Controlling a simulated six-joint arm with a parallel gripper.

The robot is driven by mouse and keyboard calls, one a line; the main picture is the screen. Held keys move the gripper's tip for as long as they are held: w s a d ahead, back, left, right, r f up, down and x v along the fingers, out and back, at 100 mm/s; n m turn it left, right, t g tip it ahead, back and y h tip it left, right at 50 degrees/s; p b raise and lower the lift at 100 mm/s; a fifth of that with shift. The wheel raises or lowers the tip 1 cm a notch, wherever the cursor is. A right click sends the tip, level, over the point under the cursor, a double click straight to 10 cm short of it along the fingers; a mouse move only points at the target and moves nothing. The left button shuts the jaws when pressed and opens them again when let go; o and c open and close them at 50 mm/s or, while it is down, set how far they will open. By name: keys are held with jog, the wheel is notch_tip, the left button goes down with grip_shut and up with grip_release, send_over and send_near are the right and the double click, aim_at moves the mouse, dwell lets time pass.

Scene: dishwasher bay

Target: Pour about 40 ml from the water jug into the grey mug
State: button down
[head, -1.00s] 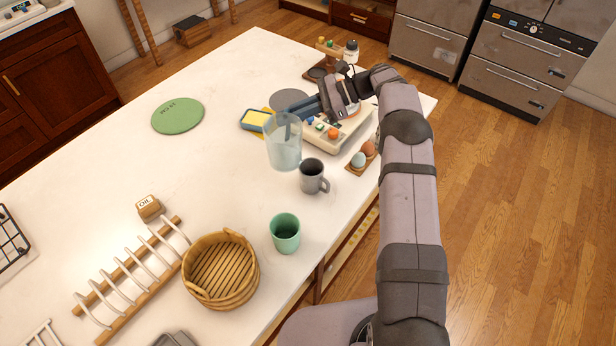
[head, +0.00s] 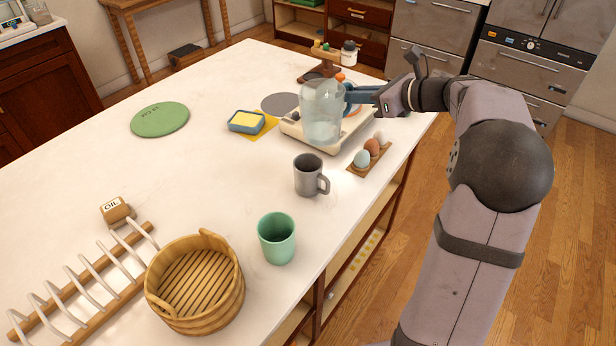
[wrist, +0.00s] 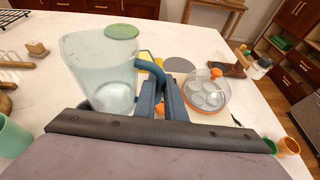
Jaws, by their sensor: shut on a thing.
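The water jug (head: 321,112) is clear, with pale bluish water in its lower part. It looks upright and raised above the counter, behind and above the grey mug. My gripper (head: 352,97) is shut on the jug's blue handle, to the right of the jug body. In the wrist view the jug (wrist: 105,75) is on the left and my gripper's blue fingers (wrist: 162,97) are around the handle. The grey mug (head: 308,176) stands upright on the counter with its handle to the right. In the wrist view it is mostly hidden behind the jug.
A green cup (head: 277,240) and a wooden basket (head: 196,285) stand in front of the mug. An egg holder (head: 360,168) is to its right, near the counter edge. The counter left of the mug is clear.

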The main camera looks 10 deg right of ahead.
jog(key=s+d+f+m+t+h+b, duration=0.3)
jog(key=s+d+f+m+h+b, duration=0.3)
jog(key=s+d+b, duration=0.3)
jog(key=shift+s+m+h+b, duration=0.3)
jog(key=shift+s+h+b, duration=0.3)
jog(key=shift+s+h, duration=0.1)
jog(key=shift+f, duration=0.1)
jog(key=w+a+r+n+h+p, duration=0.1)
jog(key=a+r+n+h+p, duration=0.5)
jog(key=a+p, duration=0.5)
jog(key=shift+a+r+n+h+p, duration=0.25)
jog(key=shift+r+n+p, duration=0.9)
jog(key=shift+p, duration=2.1)
jog(key=shift+a+r+n+h+p, duration=0.15)
jog(key=shift+a+n+h+p, duration=0.15)
jog(key=shift+p, duration=0.35)
jog(key=shift+w+a+r+n+h+p, duration=0.1)
jog(key=shift+a+r+n+h+p, duration=0.15)
jog(key=shift+a+r+n+p, duration=0.3)
